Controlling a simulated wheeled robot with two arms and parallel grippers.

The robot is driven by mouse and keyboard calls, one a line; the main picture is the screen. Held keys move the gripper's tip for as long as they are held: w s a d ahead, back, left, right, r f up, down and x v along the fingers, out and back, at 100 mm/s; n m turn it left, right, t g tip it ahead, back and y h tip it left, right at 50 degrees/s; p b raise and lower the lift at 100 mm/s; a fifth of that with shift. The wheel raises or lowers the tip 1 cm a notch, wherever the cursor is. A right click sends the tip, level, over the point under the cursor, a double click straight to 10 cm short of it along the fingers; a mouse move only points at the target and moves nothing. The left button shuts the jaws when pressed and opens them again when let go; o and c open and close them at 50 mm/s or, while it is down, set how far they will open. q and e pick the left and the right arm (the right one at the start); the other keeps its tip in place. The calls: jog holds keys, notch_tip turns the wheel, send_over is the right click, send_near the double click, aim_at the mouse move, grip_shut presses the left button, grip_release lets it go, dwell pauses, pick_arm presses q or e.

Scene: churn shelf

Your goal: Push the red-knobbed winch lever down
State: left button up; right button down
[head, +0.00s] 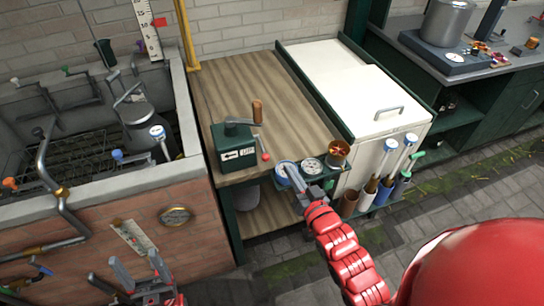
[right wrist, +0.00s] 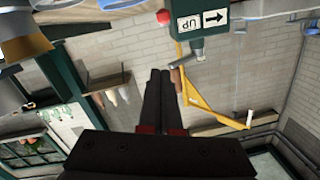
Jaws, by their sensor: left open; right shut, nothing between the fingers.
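The green winch box (head: 233,147) stands on the wooden bench's front edge, with an arrow label on its front. Its lever's red knob (head: 265,156) hangs at the box's right side. A wooden crank handle (head: 257,111) stands above it. In the right wrist view, upside down, the winch box (right wrist: 188,45) and red knob (right wrist: 163,17) show at the top. My right gripper (head: 290,168) is shut and empty, to the right of and a little below the knob, apart from it. Its fingers show in the wrist view (right wrist: 160,73). My left gripper (head: 137,272) is open and empty at the lower left.
A white chest (head: 360,100) stands right. A brick-fronted sink (head: 100,180) stands left. The bench top (head: 270,85) behind the winch is clear.

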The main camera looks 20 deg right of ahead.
jog(key=w+f+p, duration=0.1)
jog(key=w, duration=0.2)
jog(key=w+a+f, duration=0.1)
jog(key=w, duration=0.2)
jog(key=w+a+f+p, duration=0.1)
jog(key=w+f, duration=0.1)
jog(key=w, duration=0.2)
jog(key=shift+a+p, duration=0.2)
jog(key=shift+p, duration=0.1)
jog(key=shift+f, duration=0.1)
notch_tip(320, 180, down, 2)
jog(key=b, duration=0.3)
jog(key=shift+f, duration=0.2)
jog(key=shift+r, duration=0.15)
